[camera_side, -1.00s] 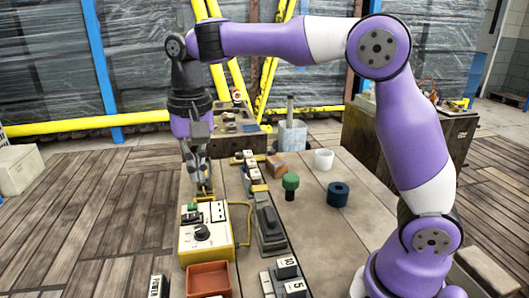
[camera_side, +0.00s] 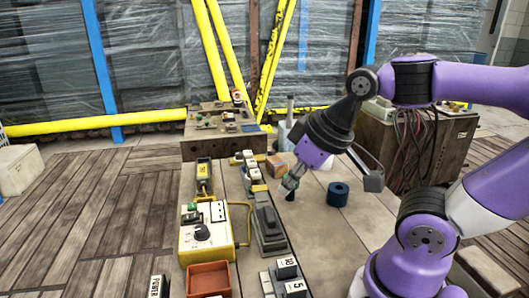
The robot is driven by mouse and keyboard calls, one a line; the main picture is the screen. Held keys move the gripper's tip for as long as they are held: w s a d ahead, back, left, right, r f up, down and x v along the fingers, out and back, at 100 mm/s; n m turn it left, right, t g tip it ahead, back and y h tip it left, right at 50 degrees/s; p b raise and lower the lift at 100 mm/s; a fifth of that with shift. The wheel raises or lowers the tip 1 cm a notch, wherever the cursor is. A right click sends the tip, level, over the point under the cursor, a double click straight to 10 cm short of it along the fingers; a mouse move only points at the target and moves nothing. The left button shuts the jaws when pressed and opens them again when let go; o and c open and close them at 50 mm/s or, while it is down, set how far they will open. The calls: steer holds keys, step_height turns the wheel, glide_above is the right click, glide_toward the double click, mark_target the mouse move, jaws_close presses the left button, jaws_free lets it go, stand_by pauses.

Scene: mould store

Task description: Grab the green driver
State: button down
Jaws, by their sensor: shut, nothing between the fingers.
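My gripper (camera_side: 290,186) is tilted, with its fingers pointing down and to the left over the middle of the table. Its fingers are shut and appear empty. They cover the spot of the green-topped, dark-stemmed piece, which may be the green driver. Its green top is hidden now, and a small dark part (camera_side: 290,196) shows just under the fingertips. I cannot tell whether the fingers touch it.
A dark blue ring (camera_side: 338,194) stands right of my gripper. A brown block (camera_side: 278,165) is behind it. A grey pedal-like device (camera_side: 268,228), yellow control box (camera_side: 205,232) and red-brown tray (camera_side: 209,279) lie left and in front.

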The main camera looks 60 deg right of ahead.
steer(key=shift+c, duration=1.1)
jaws_free()
steer(key=m+g, duration=0.6)
steer(key=m, duration=0.2)
glide_above(290, 197)
steer(key=d, duration=0.1)
step_height(290, 197, down, 4)
steer(key=shift+w+d+r, duration=0.15)
steer(key=shift+r, duration=0.1)
step_height(290, 197, down, 5)
steer(key=shift+d+r, duration=0.1)
steer(key=shift+w+a+f, duration=0.1)
steer(key=shift+f, duration=1.3)
steer(key=shift+w+a+f, duration=0.1)
steer(key=shift+f, duration=1.25)
